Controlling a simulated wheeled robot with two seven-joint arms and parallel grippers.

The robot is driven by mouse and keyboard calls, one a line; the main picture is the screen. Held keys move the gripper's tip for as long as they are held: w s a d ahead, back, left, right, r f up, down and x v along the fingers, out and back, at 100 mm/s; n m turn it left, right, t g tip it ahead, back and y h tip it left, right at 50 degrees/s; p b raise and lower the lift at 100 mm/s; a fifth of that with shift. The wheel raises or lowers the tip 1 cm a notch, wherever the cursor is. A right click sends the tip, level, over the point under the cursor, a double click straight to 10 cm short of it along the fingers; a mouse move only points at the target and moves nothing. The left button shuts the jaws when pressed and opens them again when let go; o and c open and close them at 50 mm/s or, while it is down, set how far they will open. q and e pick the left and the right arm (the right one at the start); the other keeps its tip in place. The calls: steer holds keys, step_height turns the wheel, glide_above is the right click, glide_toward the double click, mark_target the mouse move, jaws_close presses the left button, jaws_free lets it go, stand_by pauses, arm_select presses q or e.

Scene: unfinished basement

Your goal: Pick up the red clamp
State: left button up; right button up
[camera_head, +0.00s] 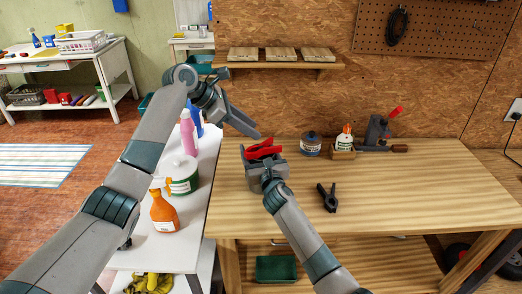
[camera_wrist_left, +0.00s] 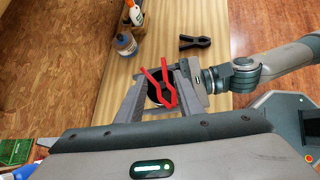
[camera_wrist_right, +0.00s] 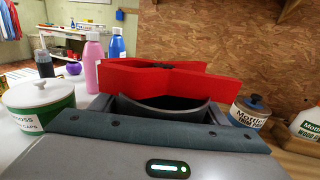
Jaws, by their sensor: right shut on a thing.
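The red clamp (camera_head: 263,149) lies across the top of a dark, round, open container (camera_wrist_right: 165,103) at the left part of the wooden workbench. It spans the container's rim in the right wrist view (camera_wrist_right: 160,75). My right gripper (camera_head: 266,172) is shut around the container, beneath the clamp. My left gripper (camera_head: 254,134) reaches down from the upper left, close to the clamp. In the left wrist view, its fingers are apart, with the clamp (camera_wrist_left: 165,88) showing between them; I see no clear contact. The container's lower part is hidden.
A black clamp (camera_head: 328,197) lies on the workbench (camera_head: 420,205), right of my right arm. A blue-lidded jar (camera_head: 311,145), a glue bottle (camera_head: 345,138) and a wooden holder stand behind. Bottles and a green-labelled tub (camera_head: 183,177) occupy the white table at left. The bench's right side is clear.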

mark_target(262, 148)
arm_select(q)
steer(key=x, duration=0.5)
steer(key=shift+d+f, duration=0.2)
steer(key=shift+f, duration=0.05)
steer(key=shift+s+x, duration=0.2)
steer(key=shift+x, duration=1.1)
steer(key=shift+s+x, duration=0.15)
steer(key=shift+x, duration=1.2)
jaws_close()
